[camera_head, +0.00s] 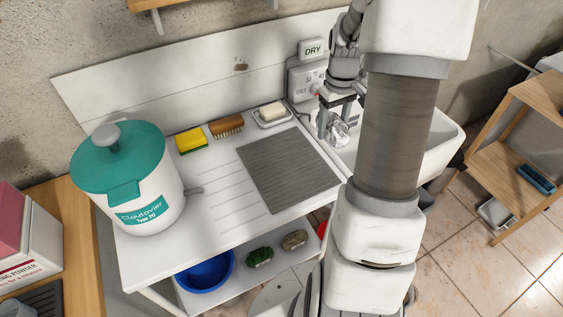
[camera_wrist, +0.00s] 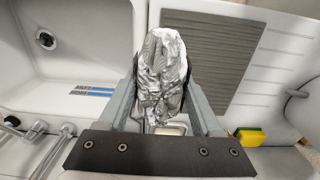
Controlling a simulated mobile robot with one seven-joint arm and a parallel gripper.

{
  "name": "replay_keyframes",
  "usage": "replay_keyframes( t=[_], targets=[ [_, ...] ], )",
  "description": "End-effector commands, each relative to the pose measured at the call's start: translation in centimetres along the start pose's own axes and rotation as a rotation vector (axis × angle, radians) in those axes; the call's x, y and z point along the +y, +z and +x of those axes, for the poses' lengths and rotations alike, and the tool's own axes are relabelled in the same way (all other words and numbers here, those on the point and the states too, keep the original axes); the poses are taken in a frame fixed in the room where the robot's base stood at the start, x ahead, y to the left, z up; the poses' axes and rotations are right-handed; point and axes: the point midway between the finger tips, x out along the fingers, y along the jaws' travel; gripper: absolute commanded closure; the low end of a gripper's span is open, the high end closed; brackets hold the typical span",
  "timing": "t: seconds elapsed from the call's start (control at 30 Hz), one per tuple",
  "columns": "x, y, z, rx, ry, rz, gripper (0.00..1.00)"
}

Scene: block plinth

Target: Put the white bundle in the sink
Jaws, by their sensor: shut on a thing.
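My gripper (camera_head: 337,112) is shut on the crumpled white bundle (camera_head: 338,133), which hangs between its fingers. In the wrist view the bundle (camera_wrist: 163,68) looks silvery and wrinkled, with my gripper's fingers (camera_wrist: 166,90) on either side of it. The sink (camera_head: 447,138) is at the right of the counter, partly hidden behind my arm. In the wrist view the sink (camera_wrist: 98,35) lies to the left, with its drain showing. The bundle appears above the strip between the sink and the ribbed grey mat; its exact height cannot be told.
The ribbed mat (camera_head: 288,168) lies on the white counter beside the sink. A soap dish (camera_head: 272,118), a brush (camera_head: 227,126) and a yellow sponge (camera_head: 191,140) stand along the back. A teal-lidded canister (camera_head: 148,205) stands at left. Taps (camera_wrist: 35,131) show at lower left in the wrist view.

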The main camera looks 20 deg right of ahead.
Motion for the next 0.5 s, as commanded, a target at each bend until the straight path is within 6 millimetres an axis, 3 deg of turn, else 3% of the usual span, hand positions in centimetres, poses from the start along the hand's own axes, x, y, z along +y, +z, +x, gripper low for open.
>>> replay_keyframes(
  t=[0.5],
  targets=[
    [-9.0,-4.4,6.0,-0.002,-0.002,-0.006,1.00]
  ],
)
